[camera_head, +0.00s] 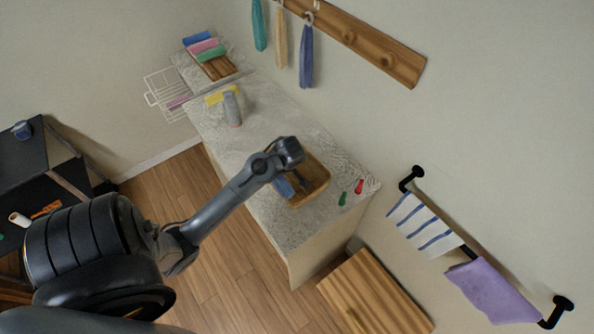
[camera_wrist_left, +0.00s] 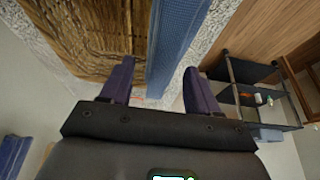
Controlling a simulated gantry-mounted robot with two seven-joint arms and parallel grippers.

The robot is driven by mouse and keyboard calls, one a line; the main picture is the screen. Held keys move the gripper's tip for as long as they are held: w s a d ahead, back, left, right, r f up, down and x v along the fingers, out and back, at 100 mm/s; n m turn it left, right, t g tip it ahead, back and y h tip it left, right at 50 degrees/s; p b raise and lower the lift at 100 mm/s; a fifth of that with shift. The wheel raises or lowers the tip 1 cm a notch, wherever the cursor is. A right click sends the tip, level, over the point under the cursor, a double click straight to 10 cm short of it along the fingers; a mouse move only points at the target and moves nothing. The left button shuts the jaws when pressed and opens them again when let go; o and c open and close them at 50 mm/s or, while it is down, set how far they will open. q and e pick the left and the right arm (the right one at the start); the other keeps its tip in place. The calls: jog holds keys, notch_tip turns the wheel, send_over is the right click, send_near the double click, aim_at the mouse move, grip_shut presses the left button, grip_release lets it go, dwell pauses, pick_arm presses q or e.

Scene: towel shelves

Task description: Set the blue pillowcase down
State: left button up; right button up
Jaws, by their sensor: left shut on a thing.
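The blue pillowcase (camera_head: 283,187) hangs below the end of my left arm, at the brown basket (camera_head: 319,176) on the speckled counter. My left gripper (camera_head: 288,172) is over the basket and partly hidden by its own wrist. In the left wrist view, the pillowcase (camera_wrist_left: 180,40) shows as a long blue band between the fingers of my left gripper (camera_wrist_left: 156,78), shut on it. The basket (camera_wrist_left: 85,45) lies beside it there. I cannot tell whether the cloth touches the basket floor. My right gripper is not in view.
A grey bottle (camera_head: 232,108) and a yellow item (camera_head: 221,94) stand farther along the counter (camera_head: 262,120). Small red (camera_head: 359,187) and green (camera_head: 343,198) items lie right of the basket. Folded towels (camera_head: 205,46) sit at the far end. Towels hang on the wall rail (camera_head: 470,252).

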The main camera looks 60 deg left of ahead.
pick_arm(q)
jog(key=w+a+f, duration=0.1)
jog(key=w, duration=0.1)
jog(key=w+a+f, duration=0.1)
jog(key=w+f, duration=0.1)
jog(key=w, duration=0.1)
jog(key=w+a+f, duration=0.1)
jog(key=w+f, duration=0.1)
jog(key=w, duration=0.1)
jog(key=shift+f, duration=2.05)
jog(key=shift+f, duration=0.1)
jog(key=o, duration=1.1)
